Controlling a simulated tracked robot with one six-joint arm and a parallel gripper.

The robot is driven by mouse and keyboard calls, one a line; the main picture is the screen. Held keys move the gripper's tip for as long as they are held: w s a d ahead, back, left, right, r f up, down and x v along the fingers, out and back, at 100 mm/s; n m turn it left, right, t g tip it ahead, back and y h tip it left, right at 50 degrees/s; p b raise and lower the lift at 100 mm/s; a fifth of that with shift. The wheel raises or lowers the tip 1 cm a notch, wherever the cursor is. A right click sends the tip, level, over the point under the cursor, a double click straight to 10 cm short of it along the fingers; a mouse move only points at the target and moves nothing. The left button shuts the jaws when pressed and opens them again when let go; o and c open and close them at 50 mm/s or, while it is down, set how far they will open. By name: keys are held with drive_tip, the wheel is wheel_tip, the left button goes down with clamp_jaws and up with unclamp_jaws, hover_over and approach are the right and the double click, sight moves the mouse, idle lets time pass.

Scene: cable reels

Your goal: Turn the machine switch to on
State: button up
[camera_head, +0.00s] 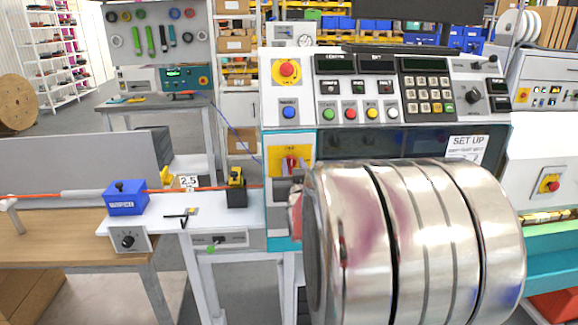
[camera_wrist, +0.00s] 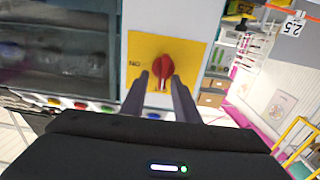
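The machine switch is a red rotary handle (camera_wrist: 164,67) on a yellow plate (camera_wrist: 143,48) in the wrist view, which is upside down. An ON label, inverted, is beside the handle. In the head view the handle (camera_head: 291,163) looks roughly upright on the front of the machine, below the blue button. My gripper (camera_wrist: 160,77) is open, with its two dark fingers pointing at the switch. The fingertips lie on either side of the handle's lower part in the wrist view. I cannot tell whether they touch it. My arm hides most of the gripper in the head view.
The control panel (camera_head: 385,91) with buttons and keypad is above the switch. A blue box (camera_head: 125,198) and an orange cable (camera_head: 75,194) are at the left. My metallic arm covers the lower middle.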

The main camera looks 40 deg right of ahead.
drive_tip(key=shift+a, duration=0.1)
drive_tip(key=shift+c, duration=0.4)
drive_tip(key=shift+w, duration=0.1)
clamp_jaws()
drive_tip(key=shift+m, duration=0.4)
drive_tip(key=m, duration=0.2)
drive_tip(key=shift+d+m, duration=0.2)
drive_tip(key=shift+m, duration=0.2)
drive_tip(key=m, duration=0.3)
drive_tip(key=shift+s+d+f+m, duration=0.1)
drive_tip(key=shift+s+d+m, duration=0.05)
drive_tip(key=shift+s+m, duration=0.15)
drive_tip(key=m, duration=0.5)
drive_tip(key=shift+s+d+f, duration=0.1)
drive_tip(key=shift+d+f, duration=0.1)
drive_tip(key=shift+f, duration=0.1)
drive_tip(key=m, duration=0.5)
drive_tip(key=shift+s+d+f+m, duration=0.1)
drive_tip(key=shift+f+m, duration=0.25)
drive_tip(key=shift+m, duration=0.05)
